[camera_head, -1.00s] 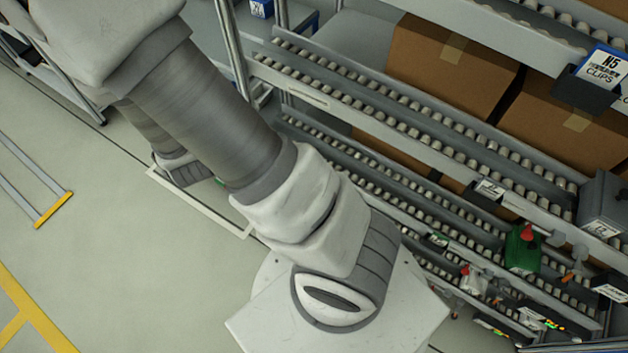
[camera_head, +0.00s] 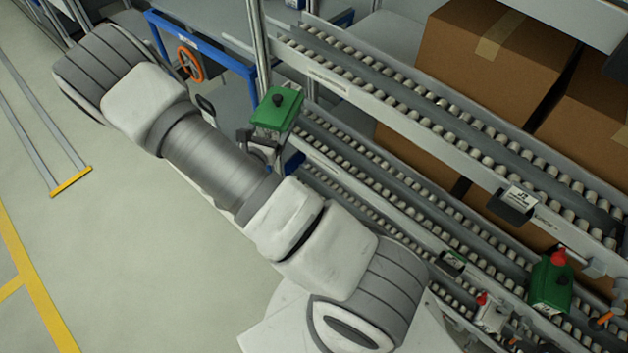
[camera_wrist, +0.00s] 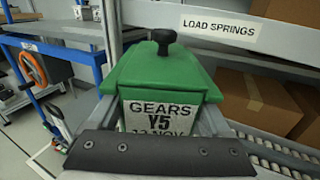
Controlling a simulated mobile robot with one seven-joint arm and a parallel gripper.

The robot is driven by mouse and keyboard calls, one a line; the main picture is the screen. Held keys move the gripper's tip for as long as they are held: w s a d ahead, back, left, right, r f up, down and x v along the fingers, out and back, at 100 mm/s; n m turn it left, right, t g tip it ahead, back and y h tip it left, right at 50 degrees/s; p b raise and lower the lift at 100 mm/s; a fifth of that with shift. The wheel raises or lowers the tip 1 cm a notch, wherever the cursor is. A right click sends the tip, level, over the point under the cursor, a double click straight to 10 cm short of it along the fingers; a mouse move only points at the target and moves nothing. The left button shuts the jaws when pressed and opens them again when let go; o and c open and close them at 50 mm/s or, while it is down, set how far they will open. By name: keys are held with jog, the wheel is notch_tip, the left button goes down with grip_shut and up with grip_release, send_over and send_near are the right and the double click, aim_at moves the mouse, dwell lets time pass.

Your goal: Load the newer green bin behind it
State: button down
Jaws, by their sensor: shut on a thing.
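A green bin (camera_head: 278,108) with a black knob is held up at the left end of the roller racks in the head view. My gripper (camera_head: 258,140) is shut on it; the fingertips are partly hidden. In the wrist view the bin (camera_wrist: 165,75) is upright, its front label reading GEARS Y5 with a NOV date whose day is hard to read. A dark padded bar crosses below the label. A second green bin (camera_head: 550,282), with a red knob, sits in a lower lane at the right; its label is too small to read.
A roller lane (camera_head: 420,100) and lower lanes run down to the right. A LOAD SPRINGS sign (camera_wrist: 219,28) is on a rail behind the held bin. Brown cartons (camera_head: 500,55) fill the racks. A blue frame (camera_head: 200,38) with an orange wheel (camera_head: 190,64) stands left.

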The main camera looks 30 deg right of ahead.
jog(key=s+d+f+m+g+h+b, duration=0.2)
jog(key=s+d+f+g+b, duration=0.15)
jog(key=f, duration=0.45)
jog(key=s+d+f+m+g+h+b, duration=0.1)
jog(key=s+d+f+m+g+b, duration=0.2)
jog(key=f, duration=0.5)
jog(key=f+b+x, duration=0.1)
jog(key=x, duration=0.4)
jog(key=f+b+x, duration=0.1)
jog(key=x, duration=0.4)
jog(key=f+b+x, duration=0.1)
jog(key=b+x, duration=0.1)
jog(key=x, duration=0.4)
jog(key=shift+s+d, duration=0.1)
jog(key=shift+s, duration=0.2)
jog(key=shift+f+b, duration=0.75)
jog(key=shift+f, duration=0.25)
jog(key=shift+f, duration=0.35)
jog(key=shift+c, duration=0.6)
grip_release()
jog(key=shift+o, duration=0.6)
jog(key=shift+f, duration=0.1)
jog(key=p+v, duration=0.3)
jog(key=v, duration=1.4)
jog(key=shift+a+p, duration=0.2)
jog(key=shift+p, duration=0.1)
